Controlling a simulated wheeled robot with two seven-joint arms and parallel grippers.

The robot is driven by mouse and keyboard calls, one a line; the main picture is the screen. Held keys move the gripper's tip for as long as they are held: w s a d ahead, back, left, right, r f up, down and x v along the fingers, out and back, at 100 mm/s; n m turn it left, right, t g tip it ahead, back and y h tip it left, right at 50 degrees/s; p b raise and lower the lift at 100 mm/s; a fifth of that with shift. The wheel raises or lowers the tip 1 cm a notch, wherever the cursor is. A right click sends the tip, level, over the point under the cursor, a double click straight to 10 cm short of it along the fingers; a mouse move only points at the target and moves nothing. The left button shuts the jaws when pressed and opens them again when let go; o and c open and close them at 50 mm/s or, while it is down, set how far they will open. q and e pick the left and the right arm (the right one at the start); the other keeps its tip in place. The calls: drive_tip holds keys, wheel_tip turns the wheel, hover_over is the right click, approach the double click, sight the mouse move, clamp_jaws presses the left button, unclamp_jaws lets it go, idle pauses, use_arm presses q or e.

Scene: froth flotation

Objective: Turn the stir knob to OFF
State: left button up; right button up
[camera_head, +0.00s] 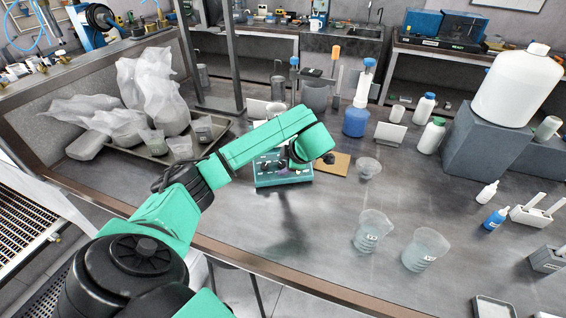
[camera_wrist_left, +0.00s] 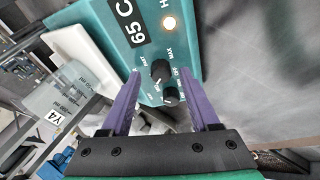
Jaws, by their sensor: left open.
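The teal stirrer hot plate (camera_head: 284,180) sits on the bench, under my left forearm in the head view. Its teal panel (camera_wrist_left: 185,42) fills the top of the wrist view, with a "65 C" label and a lit round light. Two dark knobs show there, an upper one (camera_wrist_left: 160,71) and a lower one (camera_wrist_left: 171,97); I cannot tell which is the stir knob. My right gripper is not in view.
Two clear beakers (camera_head: 371,231) stand on the bench to the right. A blue-based bottle (camera_head: 355,121) stands behind the plate, and a brown board (camera_head: 335,164) lies beside it. A tray with bags (camera_head: 150,150) is at left.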

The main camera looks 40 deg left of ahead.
use_arm(q)
drive_tip(key=shift+f, duration=0.2)
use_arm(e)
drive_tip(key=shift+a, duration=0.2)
use_arm(q)
drive_tip(key=shift+c, duration=0.7)
clamp_jaws()
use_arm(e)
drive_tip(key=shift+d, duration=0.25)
use_arm(q)
drive_tip(key=shift+f, duration=0.1)
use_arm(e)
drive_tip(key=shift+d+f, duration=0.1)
